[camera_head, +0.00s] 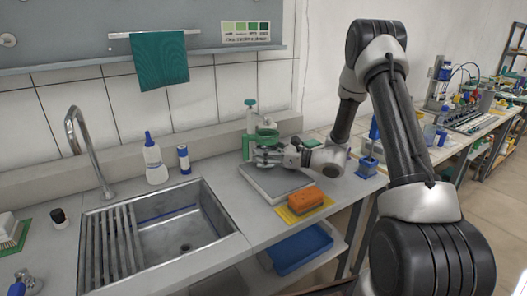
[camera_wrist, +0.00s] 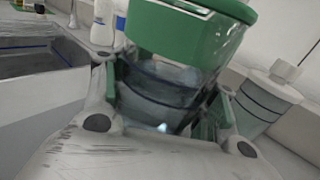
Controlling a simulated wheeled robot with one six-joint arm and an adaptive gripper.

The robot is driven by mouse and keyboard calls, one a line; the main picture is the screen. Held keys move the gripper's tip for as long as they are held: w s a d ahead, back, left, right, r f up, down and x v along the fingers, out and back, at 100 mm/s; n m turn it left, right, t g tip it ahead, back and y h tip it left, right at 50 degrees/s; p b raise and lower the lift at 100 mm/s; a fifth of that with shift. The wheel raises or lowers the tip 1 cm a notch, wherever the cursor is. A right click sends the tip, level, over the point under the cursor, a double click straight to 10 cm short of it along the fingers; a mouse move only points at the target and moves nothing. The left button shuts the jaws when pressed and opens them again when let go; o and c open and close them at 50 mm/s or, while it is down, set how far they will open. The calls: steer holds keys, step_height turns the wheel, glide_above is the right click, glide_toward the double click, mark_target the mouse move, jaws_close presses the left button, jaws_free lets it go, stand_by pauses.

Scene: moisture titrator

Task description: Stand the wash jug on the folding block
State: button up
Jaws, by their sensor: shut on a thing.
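The wash jug is a clear vessel with a green top (camera_head: 267,134). In the wrist view it fills the upper middle (camera_wrist: 180,75), slightly tilted in the picture. My gripper (camera_head: 266,157) is shut on the jug's body, with a finger on each side; the fingers also show in the wrist view (camera_wrist: 165,120). A flat grey slab with a dark edge (camera_head: 268,188), apparently the folding block, lies on the counter below the gripper. The jug is over the slab's back part. The jug's base is hidden, so I cannot tell whether it touches the slab.
A green-and-white pump bottle (camera_head: 250,113) stands close behind the jug. An orange sponge (camera_head: 305,200) on a yellow cloth lies at the slab's front right.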

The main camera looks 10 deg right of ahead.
steer(key=shift+f, duration=0.1)
steer(key=o, duration=1.6)
steer(key=shift+o, duration=0.2)
steer(key=o, duration=0.4)
steer(key=shift+s, duration=0.15)
steer(key=shift+s+d, duration=0.25)
steer(key=shift+s, duration=0.45)
steer(key=shift+s+d, duration=0.25)
steer(key=shift+s, duration=0.45)
steer(key=shift+s+d, duration=0.25)
steer(key=shift+s, duration=0.45)
steer(key=shift+w, duration=0.15)
